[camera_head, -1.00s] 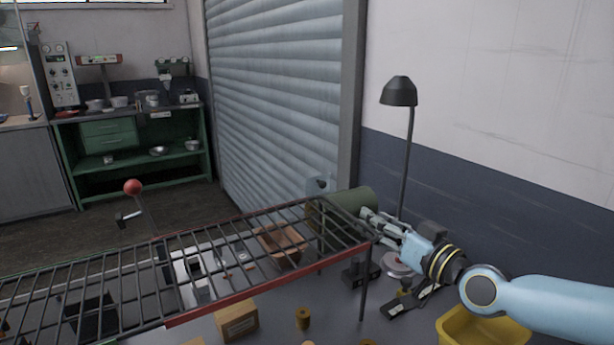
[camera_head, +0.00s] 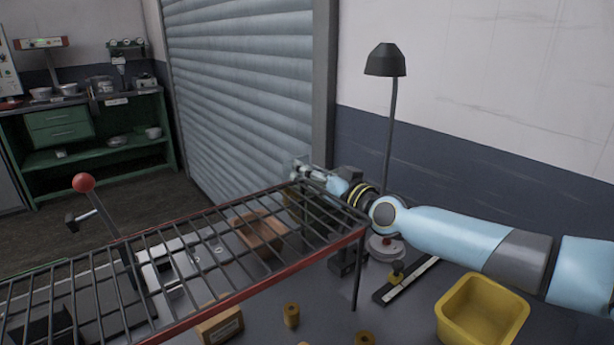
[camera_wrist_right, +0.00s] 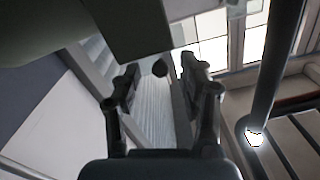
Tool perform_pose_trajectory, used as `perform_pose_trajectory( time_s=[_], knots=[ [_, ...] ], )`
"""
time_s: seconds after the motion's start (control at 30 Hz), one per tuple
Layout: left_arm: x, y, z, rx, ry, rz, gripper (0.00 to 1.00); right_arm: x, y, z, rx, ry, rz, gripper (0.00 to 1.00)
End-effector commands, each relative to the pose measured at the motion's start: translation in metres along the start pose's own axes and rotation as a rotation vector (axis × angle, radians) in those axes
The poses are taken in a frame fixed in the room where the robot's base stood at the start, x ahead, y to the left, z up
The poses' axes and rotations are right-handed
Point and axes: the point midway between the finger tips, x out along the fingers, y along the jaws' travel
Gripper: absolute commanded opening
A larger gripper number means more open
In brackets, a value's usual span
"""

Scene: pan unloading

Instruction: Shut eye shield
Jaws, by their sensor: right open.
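My right gripper (camera_head: 300,170) is open, beyond the far right corner of the wire rack. A dark green rounded body (camera_wrist_right: 40,25) fills the upper left there. In the head view the shield cannot be made out behind my arm and the rack. My left gripper is not in view.
The wire rack (camera_head: 215,290) with a red front edge spans the bench between the camera and my right gripper. A black lamp (camera_head: 385,60) stands behind my right arm. A yellow bin (camera_head: 480,305) is at the right.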

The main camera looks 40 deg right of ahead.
Motion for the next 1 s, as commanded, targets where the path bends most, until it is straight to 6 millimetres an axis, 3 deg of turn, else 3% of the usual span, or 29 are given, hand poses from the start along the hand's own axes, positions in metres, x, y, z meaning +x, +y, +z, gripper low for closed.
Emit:
perform_pose_trajectory(
  time_s=[0.13,0.4,0.73,1.0],
  knots=[
    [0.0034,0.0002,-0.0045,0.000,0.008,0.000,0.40,0.0101,0.0000,0.0003,0.000,0.000,0.000,0.42],
    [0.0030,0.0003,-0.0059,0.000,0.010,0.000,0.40,0.0111,-0.0001,-0.0003,-0.001,-0.001,0.000,0.42],
    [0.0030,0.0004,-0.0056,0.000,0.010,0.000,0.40,0.0109,-0.0001,-0.0003,-0.001,-0.001,0.000,0.00],
    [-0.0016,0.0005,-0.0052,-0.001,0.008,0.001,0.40,0.0113,-0.0003,-0.0022,-0.001,-0.007,0.002,0.00]
  ],
)
